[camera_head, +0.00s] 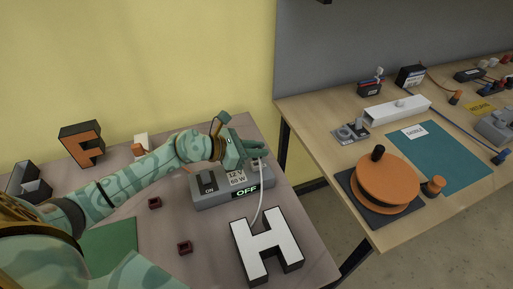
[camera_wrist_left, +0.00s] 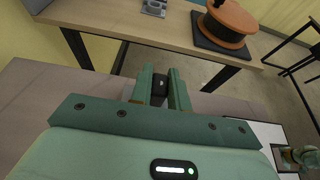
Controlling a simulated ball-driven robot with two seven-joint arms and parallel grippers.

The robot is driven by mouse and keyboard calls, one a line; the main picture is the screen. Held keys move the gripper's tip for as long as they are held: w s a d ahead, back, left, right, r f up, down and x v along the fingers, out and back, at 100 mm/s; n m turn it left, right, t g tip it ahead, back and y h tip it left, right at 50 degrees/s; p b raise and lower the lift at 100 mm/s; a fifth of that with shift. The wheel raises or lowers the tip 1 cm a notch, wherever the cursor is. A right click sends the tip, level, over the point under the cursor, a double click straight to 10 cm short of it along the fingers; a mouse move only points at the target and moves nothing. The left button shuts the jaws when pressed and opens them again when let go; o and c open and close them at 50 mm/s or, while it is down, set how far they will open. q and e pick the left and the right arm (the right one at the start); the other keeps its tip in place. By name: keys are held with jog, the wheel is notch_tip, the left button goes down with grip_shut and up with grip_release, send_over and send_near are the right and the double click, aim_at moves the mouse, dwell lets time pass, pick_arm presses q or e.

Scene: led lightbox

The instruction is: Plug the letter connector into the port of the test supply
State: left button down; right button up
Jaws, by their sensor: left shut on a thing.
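The test supply (camera_head: 211,190) is a grey box with an ON switch, a "12 V 60 W" label and a green OFF sign. The letter H (camera_head: 265,247), white-faced with dark sides, lies in front of it to the right. A white cable (camera_head: 261,205) rises from the H towards my left gripper (camera_head: 257,148). This gripper is over the supply's right end, and its fingers hide part of it. In the left wrist view, the left gripper (camera_wrist_left: 159,88) is shut on the dark connector (camera_wrist_left: 159,86). Whether the connector touches the port cannot be seen.
Two small dark red blocks (camera_head: 185,248) lie left of the H. A second table (camera_head: 300,108) across a gap holds an orange reel (camera_head: 388,180), a teal mat (camera_head: 440,158) and small parts.

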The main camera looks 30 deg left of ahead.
pick_arm(q)
jog(key=shift+f+b, duration=0.9)
jog(key=shift+f, duration=0.3)
jog(key=c, duration=1.3)
grip_release()
jog(key=shift+o, duration=0.2)
jog(key=shift+p+v, duration=0.4)
jog(key=shift+v, duration=3.65)
jog(key=shift+d, duration=0.1)
